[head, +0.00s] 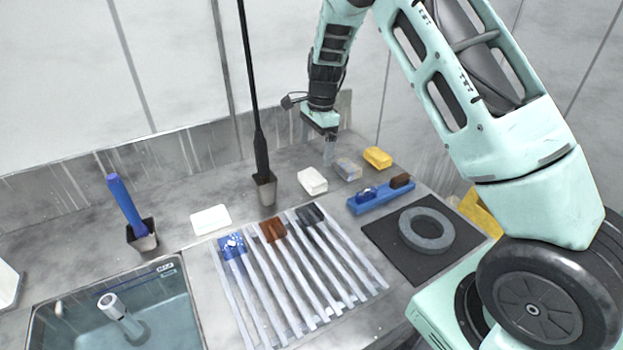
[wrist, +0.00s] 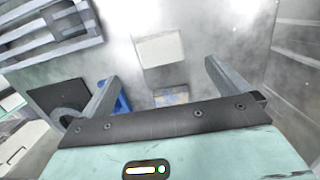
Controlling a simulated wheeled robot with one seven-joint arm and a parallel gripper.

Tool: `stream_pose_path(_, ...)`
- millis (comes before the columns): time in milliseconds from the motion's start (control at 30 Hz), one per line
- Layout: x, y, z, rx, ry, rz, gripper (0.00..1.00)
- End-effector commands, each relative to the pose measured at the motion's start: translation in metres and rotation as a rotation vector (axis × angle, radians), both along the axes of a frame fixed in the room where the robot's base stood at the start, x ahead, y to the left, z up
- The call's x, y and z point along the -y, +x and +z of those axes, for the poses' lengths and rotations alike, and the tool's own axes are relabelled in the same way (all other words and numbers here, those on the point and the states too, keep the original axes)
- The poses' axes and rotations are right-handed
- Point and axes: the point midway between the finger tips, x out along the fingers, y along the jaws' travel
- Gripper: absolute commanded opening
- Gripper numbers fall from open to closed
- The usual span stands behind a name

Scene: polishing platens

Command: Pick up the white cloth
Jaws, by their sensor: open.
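The white cloth (head: 312,181) looks like a folded, block-shaped pad on the grey worktop, behind the slatted rack. In the wrist view the white cloth (wrist: 160,49) lies flat beyond the fingertips, roughly centred between them. My gripper (head: 328,152) hangs above the back of the worktop, behind and slightly right of the cloth. In the wrist view my gripper (wrist: 161,72) has its two fingers wide apart with nothing held between them. The fingers are apart from the cloth. The height of the gap is hard to judge.
A grey-blue patterned block (head: 348,169) and a yellow block (head: 377,157) sit right of the cloth. A dark post in a holder (head: 265,188) stands close on its left. A blue tray (head: 380,197) and slatted rack (head: 300,275) lie in front. A flat white piece (head: 210,219) lies left.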

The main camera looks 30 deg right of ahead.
Motion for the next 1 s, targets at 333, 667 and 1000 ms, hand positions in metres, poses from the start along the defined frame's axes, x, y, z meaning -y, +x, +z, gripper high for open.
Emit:
stream_pose_path(333,-0.004,0.000,-0.038,0.000,0.000,0.001,1.00)
stream_pose_path(667,-0.006,-0.001,-0.080,-0.001,0.000,0.001,1.00)
stream_pose_path(1000,-0.007,0.000,-0.089,0.002,0.000,0.002,1.00)
